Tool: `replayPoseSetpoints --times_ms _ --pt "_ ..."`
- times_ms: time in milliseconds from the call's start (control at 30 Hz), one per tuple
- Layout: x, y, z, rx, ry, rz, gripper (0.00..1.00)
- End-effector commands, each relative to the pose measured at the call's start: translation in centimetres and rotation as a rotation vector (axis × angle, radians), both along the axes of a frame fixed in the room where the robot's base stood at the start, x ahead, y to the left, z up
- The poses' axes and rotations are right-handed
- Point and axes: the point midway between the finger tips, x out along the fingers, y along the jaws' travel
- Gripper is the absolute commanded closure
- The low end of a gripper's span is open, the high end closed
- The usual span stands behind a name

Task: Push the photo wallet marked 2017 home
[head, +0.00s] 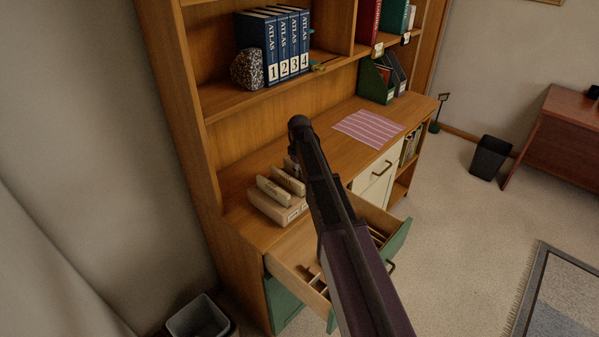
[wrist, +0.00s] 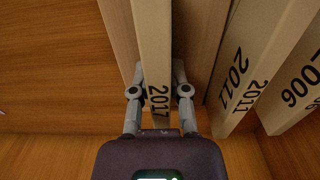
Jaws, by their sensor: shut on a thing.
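The cream photo wallet marked 2017 (wrist: 152,40) stands in the middle of the wrist view, its numbered edge towards me. My gripper (wrist: 158,88) is shut on it, one finger on each side near the number. To its right in the wrist view are more cream wallets: one that seems marked 2011 (wrist: 235,60) and another (wrist: 295,95) whose number I cannot read surely. In the head view, a low wooden holder (head: 282,214) with upright wallets (head: 272,190) sits on the desk top. My arm hides the gripper and part of the holder there.
An open drawer (head: 300,262) with dividers juts out below the holder. A striped pink cloth or paper (head: 368,127) lies on the desk top. Atlases (head: 274,45) and a speckled stone bookend (head: 247,69) stand on the shelf above. Carpet (head: 460,215) is clear at right.

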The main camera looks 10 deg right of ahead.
Motion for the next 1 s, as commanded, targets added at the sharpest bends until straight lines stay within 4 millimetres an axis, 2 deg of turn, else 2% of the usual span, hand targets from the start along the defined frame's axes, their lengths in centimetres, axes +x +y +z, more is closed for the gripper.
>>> replayPoseSetpoints --times_ms 267,300,400,433,1000 --pt "0.0 0.0 -0.08 0.0 0.0 0.0 1.0" --pt "0.0 0.0 -0.08 0.0 0.0 0.0 0.72" --pt "0.0 0.0 -0.08 0.0 0.0 0.0 0.43" --pt "0.0 0.0 -0.08 0.0 0.0 0.0 0.38" --pt "0.0 0.0 0.4 0.0 0.0 0.0 0.38"
